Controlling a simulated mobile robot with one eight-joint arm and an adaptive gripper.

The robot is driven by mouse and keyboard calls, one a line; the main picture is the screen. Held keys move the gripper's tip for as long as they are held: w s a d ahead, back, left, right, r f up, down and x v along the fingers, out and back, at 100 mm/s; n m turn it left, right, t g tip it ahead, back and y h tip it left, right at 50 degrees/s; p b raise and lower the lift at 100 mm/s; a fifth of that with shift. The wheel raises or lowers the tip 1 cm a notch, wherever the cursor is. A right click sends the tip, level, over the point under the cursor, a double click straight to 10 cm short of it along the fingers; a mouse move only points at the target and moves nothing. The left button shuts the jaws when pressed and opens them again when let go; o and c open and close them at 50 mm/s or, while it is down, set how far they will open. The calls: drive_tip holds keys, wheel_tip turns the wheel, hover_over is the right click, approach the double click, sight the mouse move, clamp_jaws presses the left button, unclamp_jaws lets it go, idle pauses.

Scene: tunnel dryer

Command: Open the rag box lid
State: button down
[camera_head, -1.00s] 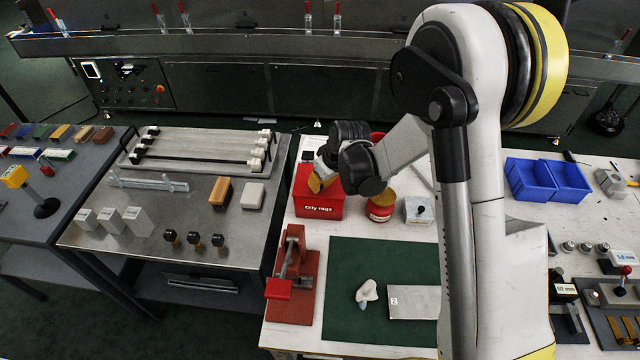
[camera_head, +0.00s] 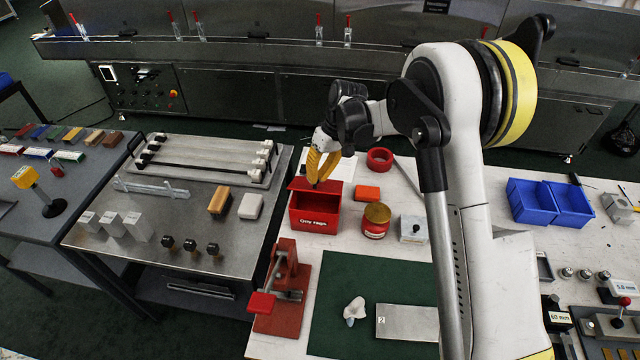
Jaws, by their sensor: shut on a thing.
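The red rag box (camera_head: 315,221), lettered "Oily rags", stands at the back left of the white bench. Its red lid (camera_head: 299,184) is raised and tilted up at the back, and the dark inside of the box shows. My gripper (camera_head: 317,178), with yellow fingers, is above the back of the box. It is shut on the lid near its upper edge. The fingers and wrist hide part of the lid, so the exact grip is hard to see.
A red tin with a brassy lid (camera_head: 376,218), an orange block (camera_head: 367,193) and a red ring (camera_head: 380,158) are right of the box. A red clamp (camera_head: 283,286) stands in front. A crumpled whitish rag (camera_head: 355,309) lies on the green mat (camera_head: 350,270).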

drive_tip(key=w+r, duration=0.2)
drive_tip(key=w, duration=0.1)
drive_tip(key=shift+w+d, duration=0.2)
drive_tip(key=shift+w, duration=0.05)
drive_tip(key=c, duration=2.1)
unclamp_jaws()
drive_tip(key=shift+w, duration=0.25)
drive_tip(key=o, duration=0.8)
drive_tip(key=shift+w+d+f, duration=0.15)
drive_tip(key=shift+w, duration=0.05)
drive_tip(key=shift+o, duration=0.2)
drive_tip(key=shift+s, duration=0.1)
drive_tip(key=v, duration=1.2)
drive_tip(key=shift+s, duration=0.15)
